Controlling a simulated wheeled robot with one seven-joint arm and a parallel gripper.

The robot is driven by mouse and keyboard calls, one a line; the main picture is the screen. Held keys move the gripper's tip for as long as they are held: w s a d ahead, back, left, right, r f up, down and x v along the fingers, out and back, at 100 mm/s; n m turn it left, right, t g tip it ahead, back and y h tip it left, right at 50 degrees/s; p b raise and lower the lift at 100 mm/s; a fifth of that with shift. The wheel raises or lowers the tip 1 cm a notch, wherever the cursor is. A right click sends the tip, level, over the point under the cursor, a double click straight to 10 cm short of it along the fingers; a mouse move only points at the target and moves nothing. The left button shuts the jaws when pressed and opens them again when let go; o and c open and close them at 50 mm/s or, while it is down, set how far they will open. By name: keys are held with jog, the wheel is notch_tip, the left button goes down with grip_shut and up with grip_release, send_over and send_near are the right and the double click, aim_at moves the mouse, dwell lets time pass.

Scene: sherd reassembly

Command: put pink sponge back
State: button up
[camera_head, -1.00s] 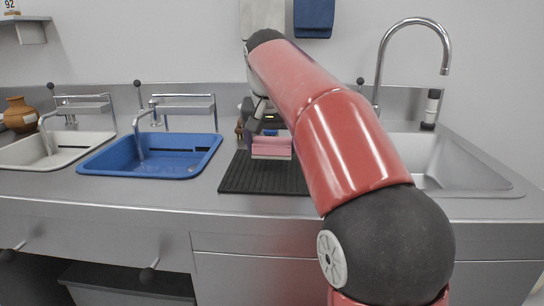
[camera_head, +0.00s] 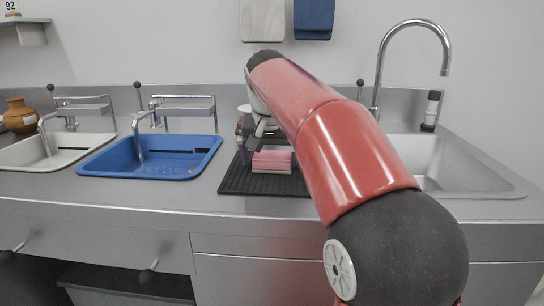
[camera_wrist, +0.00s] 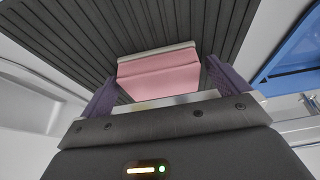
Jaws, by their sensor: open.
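The pink sponge (camera_head: 272,158), a block with a pale layer along one side, rests on the black ribbed mat (camera_head: 235,180) on the counter. It also shows in the wrist view (camera_wrist: 158,75), lying on the mat's ribs (camera_wrist: 60,40). My gripper (camera_wrist: 162,78) is open, with a purple-padded finger to either side of the sponge's near part and a visible gap on each side. In the head view my gripper (camera_head: 250,145) is just behind and left of the sponge, partly hidden by my red arm.
A blue basin (camera_head: 150,170) and a white basin (camera_head: 45,165) lie left of the mat. A steel sink (camera_head: 440,180) with a tall curved tap (camera_head: 378,80) is at right. A brown jug (camera_head: 20,116) is at far left.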

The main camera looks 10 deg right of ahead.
jog(key=shift+f, duration=0.1)
jog(key=d+p+v, duration=0.1)
jog(key=v, duration=0.7)
jog(key=shift+w+a, duration=0.3)
jog(key=shift+w, duration=0.1)
